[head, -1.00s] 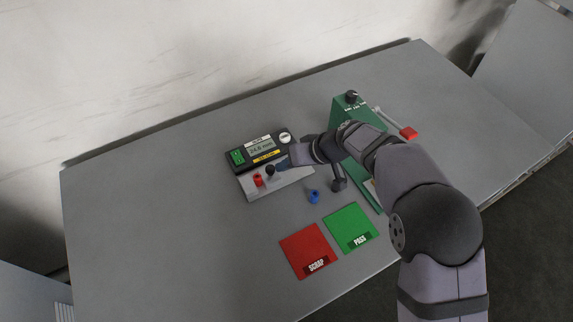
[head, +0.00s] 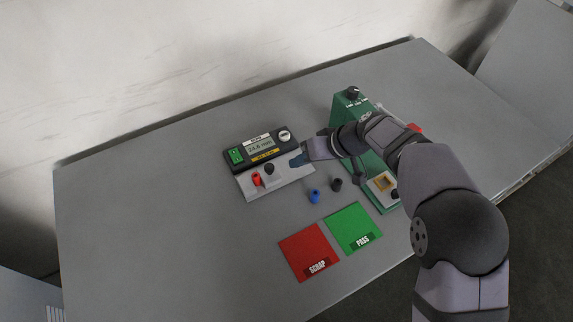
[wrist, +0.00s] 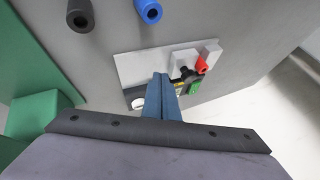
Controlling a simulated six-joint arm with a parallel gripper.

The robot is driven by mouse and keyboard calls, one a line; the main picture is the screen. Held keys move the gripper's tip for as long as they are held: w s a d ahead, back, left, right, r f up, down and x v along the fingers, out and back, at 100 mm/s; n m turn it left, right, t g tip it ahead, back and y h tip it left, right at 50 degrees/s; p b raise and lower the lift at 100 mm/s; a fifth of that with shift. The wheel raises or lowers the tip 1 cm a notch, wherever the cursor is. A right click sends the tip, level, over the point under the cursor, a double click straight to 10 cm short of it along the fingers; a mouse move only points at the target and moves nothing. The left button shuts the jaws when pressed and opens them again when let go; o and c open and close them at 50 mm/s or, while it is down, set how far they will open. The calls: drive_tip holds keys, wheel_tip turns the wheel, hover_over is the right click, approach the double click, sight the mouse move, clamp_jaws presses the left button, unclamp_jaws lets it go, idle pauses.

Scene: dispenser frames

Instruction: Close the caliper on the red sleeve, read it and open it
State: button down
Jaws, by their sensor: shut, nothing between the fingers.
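The caliper (head: 228,163) is a black unit with a lit display, apparently about 24.6 mm, and a light grey bed in front. The red sleeve (head: 257,179) stands at the bed's left part, close beside the black knob (head: 269,168) of the sliding jaw. In the wrist view the red sleeve (wrist: 202,65) sits by a grey block, with the black knob (wrist: 186,73) near it. Whether the jaws touch the sleeve is too small to tell. My gripper (head: 294,162) is shut and empty over the bed's right end; its blue fingers (wrist: 160,95) are together.
A blue sleeve (head: 314,196) and a dark grey sleeve (head: 336,185) stand right of the caliper. Red SCRAP (head: 307,250) and green PASS (head: 352,227) pads lie in front. A green dispenser (head: 344,117) stands at right under my arm. The table's left is clear.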

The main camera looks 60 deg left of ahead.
drive_tip(key=b+v, duration=0.2)
drive_tip(key=v, duration=0.8)
idle(0.5)
drive_tip(key=w+d+m+t+h+p, duration=0.15)
drive_tip(key=w+d+m, duration=0.35)
drive_tip(key=d, duration=0.8)
drive_tip(key=w+d+m+t+h+p, duration=0.1)
drive_tip(key=w+d+m+t+p, duration=0.15)
drive_tip(key=w+d, duration=0.8)
drive_tip(key=s+d+m+h, duration=0.1)
drive_tip(key=s+d+m, duration=0.2)
drive_tip(key=d, duration=0.6)
drive_tip(key=s+d+f+m+h+p, duration=0.1)
drive_tip(key=s+d, duration=0.4)
drive_tip(key=d, duration=0.5)
drive_tip(key=s+d+f+m+h+p, duration=0.1)
drive_tip(key=s+d+m, duration=0.3)
drive_tip(key=d, duration=0.6)
drive_tip(key=shift+d+m, duration=0.2)
drive_tip(key=shift+m, duration=0.15)
